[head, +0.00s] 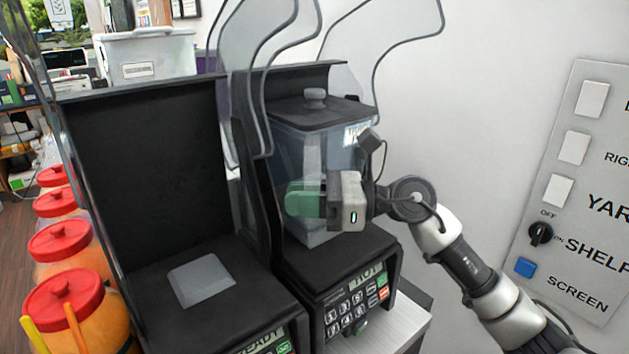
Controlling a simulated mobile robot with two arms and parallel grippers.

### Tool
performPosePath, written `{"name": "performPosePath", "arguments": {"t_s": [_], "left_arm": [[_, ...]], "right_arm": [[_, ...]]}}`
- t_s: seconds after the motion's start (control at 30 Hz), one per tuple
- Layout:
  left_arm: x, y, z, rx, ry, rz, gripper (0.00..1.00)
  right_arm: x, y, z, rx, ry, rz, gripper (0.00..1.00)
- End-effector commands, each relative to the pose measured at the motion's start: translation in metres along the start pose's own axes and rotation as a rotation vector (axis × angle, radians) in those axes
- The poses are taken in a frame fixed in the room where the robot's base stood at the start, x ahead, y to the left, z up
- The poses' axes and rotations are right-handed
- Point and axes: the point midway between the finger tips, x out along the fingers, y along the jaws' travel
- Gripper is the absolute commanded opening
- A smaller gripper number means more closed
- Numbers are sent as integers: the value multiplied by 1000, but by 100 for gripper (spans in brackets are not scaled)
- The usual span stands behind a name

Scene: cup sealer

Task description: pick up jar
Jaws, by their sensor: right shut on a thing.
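The jar (290,140) is a clear, square-sided container with a dark flat lid and a small grey knob (315,98). It stands upright in the bay of the right-hand black machine, above its black base. My right gripper (305,199), with green fingertips, reaches in from the right and is shut on the jar at its lower front. The gripper hides part of the jar's front. I cannot tell whether the jar's bottom touches the base. My left gripper is not in view.
A second black machine (145,170) stands at left with a grey square pad (200,278) on its base. Clear curved shields rise around both machines. Orange jars with red lids (65,290) line the left side. A switch panel (575,190) is on the right wall.

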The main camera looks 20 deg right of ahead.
Motion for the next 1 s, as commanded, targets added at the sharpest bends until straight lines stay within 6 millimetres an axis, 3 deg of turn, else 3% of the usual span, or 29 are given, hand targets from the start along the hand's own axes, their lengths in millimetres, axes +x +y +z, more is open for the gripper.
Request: {"name": "performPosePath", "arguments": {"t_s": [1.0], "left_arm": [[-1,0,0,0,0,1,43]], "right_arm": [[-2,0,7,-14,-8,-3,0]]}}
